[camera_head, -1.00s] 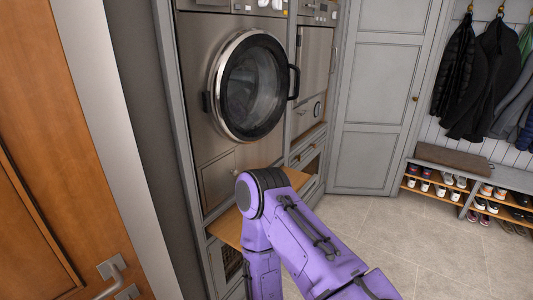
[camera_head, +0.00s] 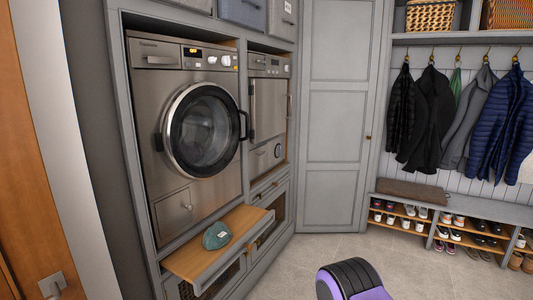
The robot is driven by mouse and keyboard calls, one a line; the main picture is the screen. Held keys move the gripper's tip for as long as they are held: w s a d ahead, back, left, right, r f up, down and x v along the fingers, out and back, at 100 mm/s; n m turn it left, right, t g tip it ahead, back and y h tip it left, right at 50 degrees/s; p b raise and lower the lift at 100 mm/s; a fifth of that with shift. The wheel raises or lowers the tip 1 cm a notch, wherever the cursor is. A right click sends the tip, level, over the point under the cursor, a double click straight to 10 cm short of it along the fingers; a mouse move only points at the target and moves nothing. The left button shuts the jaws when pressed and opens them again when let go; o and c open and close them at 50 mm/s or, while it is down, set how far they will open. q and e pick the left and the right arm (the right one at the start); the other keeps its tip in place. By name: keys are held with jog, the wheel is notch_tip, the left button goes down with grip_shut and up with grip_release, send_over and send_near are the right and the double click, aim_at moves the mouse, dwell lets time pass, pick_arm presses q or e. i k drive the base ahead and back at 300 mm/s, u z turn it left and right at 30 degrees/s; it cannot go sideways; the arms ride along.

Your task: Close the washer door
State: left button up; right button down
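The washer (camera_head: 178,195) is a steel front-loader built into the grey cabinet at the left. Its round door (camera_head: 203,130) has dark glass and a black ring, with a black handle (camera_head: 245,126) on the right side and a hinge on the left. The door lies near the washer front. I cannot tell whether it is fully shut or slightly ajar. A purple link of my arm (camera_head: 350,280) shows at the bottom, well below and right of the door. Neither gripper is in view.
A wooden pull-out shelf (camera_head: 190,259) below the washer holds a green cap-like item (camera_head: 217,235). A second appliance (camera_head: 268,110) stands to the right. Coats (camera_head: 430,115) hang above a shoe bench (camera_head: 450,207). A wooden door (camera_head: 25,200) is at far left. Floor in front is clear.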

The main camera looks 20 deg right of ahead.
aim_at(189, 167)
jog(key=z, duration=0.45)
jog(key=i, duration=1.5)
jog(key=u, duration=0.5)
